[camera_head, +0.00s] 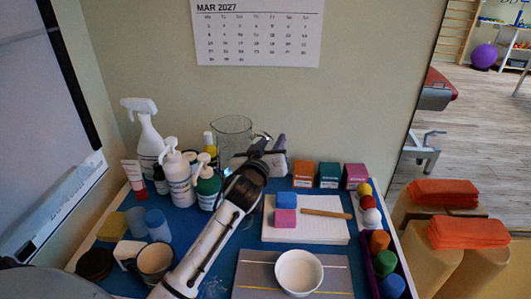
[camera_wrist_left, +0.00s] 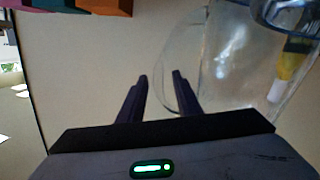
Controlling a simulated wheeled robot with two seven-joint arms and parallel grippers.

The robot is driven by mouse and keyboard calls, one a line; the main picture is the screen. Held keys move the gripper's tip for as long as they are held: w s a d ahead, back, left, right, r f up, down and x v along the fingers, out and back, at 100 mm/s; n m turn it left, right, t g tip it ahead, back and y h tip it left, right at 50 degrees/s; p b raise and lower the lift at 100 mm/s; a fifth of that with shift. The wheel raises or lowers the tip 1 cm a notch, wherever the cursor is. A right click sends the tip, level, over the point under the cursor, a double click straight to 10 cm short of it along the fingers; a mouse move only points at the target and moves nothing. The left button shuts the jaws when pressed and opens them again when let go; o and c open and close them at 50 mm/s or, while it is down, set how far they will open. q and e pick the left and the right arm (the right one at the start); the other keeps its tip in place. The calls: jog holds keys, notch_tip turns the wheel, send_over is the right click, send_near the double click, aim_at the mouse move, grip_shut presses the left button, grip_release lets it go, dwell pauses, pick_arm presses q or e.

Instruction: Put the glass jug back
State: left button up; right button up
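The clear glass jug (camera_head: 232,128) stands at the back of the blue table, behind my left arm; its lower part is hidden in the head view. In the left wrist view the jug (camera_wrist_left: 235,55) fills the upper right, with its curved handle towards the fingers. My left gripper (camera_head: 270,141) is just right of the jug. Its two dark fingers (camera_wrist_left: 160,85) are apart, with the handle's outer curve showing behind and between them. I cannot tell whether they touch it. My right gripper is not in view.
Spray and pump bottles (camera_head: 178,176) crowd the left of the jug. Small boxes (camera_head: 328,175) stand to its right. A white pad (camera_head: 310,233) holds blocks and a stick. A white bowl (camera_head: 299,272) stands in front, and coloured balls (camera_head: 381,262) line the right edge.

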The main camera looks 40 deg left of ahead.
pick_arm(q)
jog(key=v, duration=0.9)
